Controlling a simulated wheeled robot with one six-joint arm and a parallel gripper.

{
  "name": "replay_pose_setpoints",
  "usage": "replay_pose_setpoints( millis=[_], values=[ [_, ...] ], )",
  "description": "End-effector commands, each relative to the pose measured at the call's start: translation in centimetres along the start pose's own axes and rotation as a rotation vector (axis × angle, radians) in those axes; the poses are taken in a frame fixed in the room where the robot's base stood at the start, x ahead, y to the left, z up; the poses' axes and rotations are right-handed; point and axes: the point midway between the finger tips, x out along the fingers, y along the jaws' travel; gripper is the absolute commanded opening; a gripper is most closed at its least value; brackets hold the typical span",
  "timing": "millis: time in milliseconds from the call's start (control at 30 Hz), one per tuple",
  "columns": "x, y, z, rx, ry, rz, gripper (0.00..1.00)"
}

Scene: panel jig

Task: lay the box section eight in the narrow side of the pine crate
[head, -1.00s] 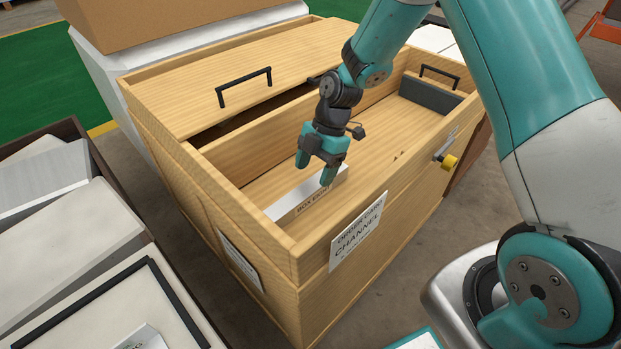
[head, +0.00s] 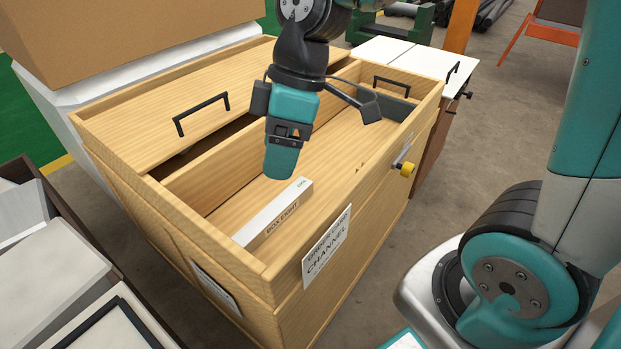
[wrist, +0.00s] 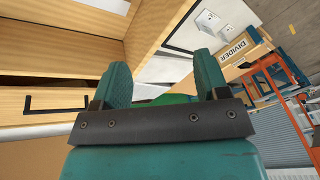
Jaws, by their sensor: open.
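The box section eight (head: 272,214) is a pale bar with a "BOX EIGHT" label. It lies on the floor of the pine crate's front compartment, near the left end. The pine crate (head: 195,222) has a long divider inside. Behind the divider is a part covered by a wooden lid with a black handle, with a dark gap along the lid's edge. My gripper (head: 280,172) is above the crate, just above and behind the bar, apart from it. In the wrist view my gripper (wrist: 165,85) is open with nothing between its fingers.
An order card reading "CHANNEL" (head: 327,246) is on the crate's front. A yellow knob (head: 407,169) sticks out at the front right. A cardboard box (head: 130,35) stands behind on the left. Panels (head: 50,270) lie at lower left. The wrist view shows a "DIVIDER" sign (wrist: 238,46).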

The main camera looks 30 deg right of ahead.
Motion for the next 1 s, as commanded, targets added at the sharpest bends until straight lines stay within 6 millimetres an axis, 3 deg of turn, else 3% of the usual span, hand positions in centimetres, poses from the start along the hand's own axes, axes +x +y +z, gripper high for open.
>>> replay_pose_setpoints(
  millis=[33, 100, 300, 467, 1000],
  values=[
    [-0.7, -2.4, 0.3, 0.079, 0.009, 0.012, 0.68],
    [-1.2, -5.0, 0.9, 0.199, 0.020, 0.020, 0.68],
    [-1.7, -9.6, 2.5, 0.434, 0.043, 0.029, 0.68],
    [-1.7, -10.6, 2.9, 0.493, 0.048, 0.029, 0.68],
    [-1.7, -10.5, 2.9, 0.494, 0.048, 0.029, 0.68]
  ],
)
